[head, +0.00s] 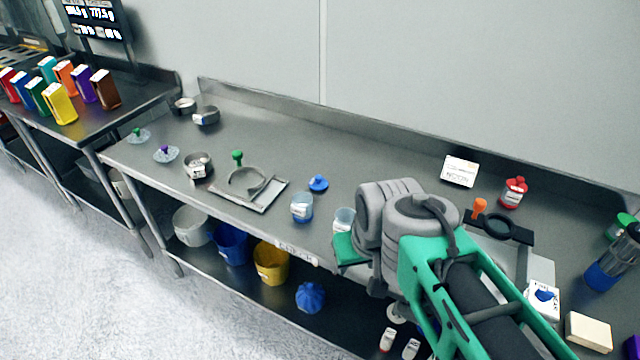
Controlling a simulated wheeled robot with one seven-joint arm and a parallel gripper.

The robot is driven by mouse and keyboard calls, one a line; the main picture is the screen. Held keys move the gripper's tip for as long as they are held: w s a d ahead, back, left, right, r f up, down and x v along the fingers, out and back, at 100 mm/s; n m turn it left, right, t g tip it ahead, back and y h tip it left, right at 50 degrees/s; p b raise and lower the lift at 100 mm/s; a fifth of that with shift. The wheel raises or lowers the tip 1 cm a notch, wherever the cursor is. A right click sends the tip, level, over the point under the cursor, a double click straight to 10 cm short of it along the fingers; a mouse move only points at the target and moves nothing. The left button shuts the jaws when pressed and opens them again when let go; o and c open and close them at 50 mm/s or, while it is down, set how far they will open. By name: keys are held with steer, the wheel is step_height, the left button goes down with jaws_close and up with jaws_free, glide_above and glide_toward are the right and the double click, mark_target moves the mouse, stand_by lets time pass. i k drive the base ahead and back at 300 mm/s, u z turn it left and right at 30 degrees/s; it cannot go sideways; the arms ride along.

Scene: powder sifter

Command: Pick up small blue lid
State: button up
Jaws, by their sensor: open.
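The small blue lid (318,183) lies on the steel table, right of the metal tray and behind a clear cup with a blue label. It has a raised knob on top. My gripper (347,250) is over the front edge of the table, nearer the camera and to the right of the lid, apart from it. The gripper is open. My wrist and arm hide most of its fingers, and I see nothing held in it.
A clear cup (302,207) stands in front of the lid, and another cup (343,220) is beside my gripper. A metal tray (262,205) with a sieve ring lies left. A larger blue object (310,297) is on the lower shelf. Table behind the lid is clear.

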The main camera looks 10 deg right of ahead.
mark_target(318, 183)
steer(key=z, duration=0.05)
steer(key=k, duration=0.55)
steer(key=u, duration=1)
steer(key=i, duration=1)
steer(key=u, duration=0.9)
steer(key=i, duration=0.35)
steer(key=u, duration=0.05)
